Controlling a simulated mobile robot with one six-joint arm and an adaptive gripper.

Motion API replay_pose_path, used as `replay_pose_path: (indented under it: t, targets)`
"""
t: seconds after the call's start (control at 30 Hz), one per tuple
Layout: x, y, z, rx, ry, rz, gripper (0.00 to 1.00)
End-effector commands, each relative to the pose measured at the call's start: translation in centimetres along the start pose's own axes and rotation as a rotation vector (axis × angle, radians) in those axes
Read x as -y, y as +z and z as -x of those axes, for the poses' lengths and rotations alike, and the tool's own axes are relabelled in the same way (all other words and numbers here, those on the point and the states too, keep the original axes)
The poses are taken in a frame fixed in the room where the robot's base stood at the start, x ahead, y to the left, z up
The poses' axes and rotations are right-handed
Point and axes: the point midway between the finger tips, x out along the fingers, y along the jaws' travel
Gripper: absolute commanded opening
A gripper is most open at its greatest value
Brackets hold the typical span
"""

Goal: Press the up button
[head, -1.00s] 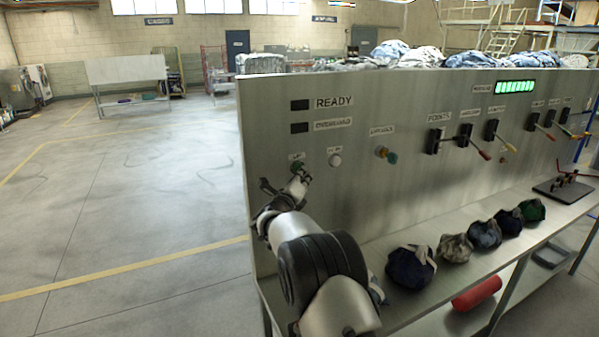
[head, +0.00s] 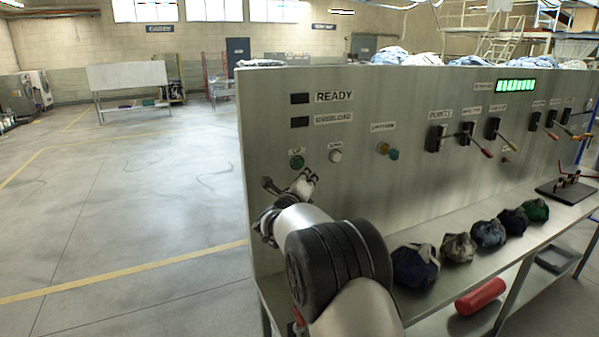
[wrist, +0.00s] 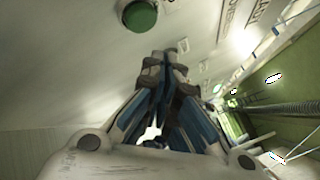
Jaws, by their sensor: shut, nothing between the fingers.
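The green up button (head: 296,161) is on the left part of the grey panel (head: 330,215), under a small label. My gripper (head: 309,176) is just below and to the right of it in the head view, apart from the button. In the wrist view the green button (wrist: 140,15) is at the top, a little left of my gripper's closed fingertips (wrist: 165,56). The fingers are together with nothing between them. A pale button (head: 335,156) sits right of the green one.
Levers (head: 478,144) and a yellow-and-teal knob (head: 387,150) stick out of the panel to the right. Several cloth bags (head: 457,247) lie on the shelf below, near my arm. A red cylinder (head: 480,296) lies lower down. The floor at left is open.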

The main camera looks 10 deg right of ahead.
Motion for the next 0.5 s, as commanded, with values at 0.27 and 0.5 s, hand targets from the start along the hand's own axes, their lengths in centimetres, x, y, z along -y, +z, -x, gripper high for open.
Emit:
replay_pose_path:
  t: [0.27,0.5]
  targets:
    - [1.0,-1.3,1.6,0.0,-0.001,-0.001,0.0]
    - [1.4,-1.3,1.8,0.0,0.0,-0.001,0.0]
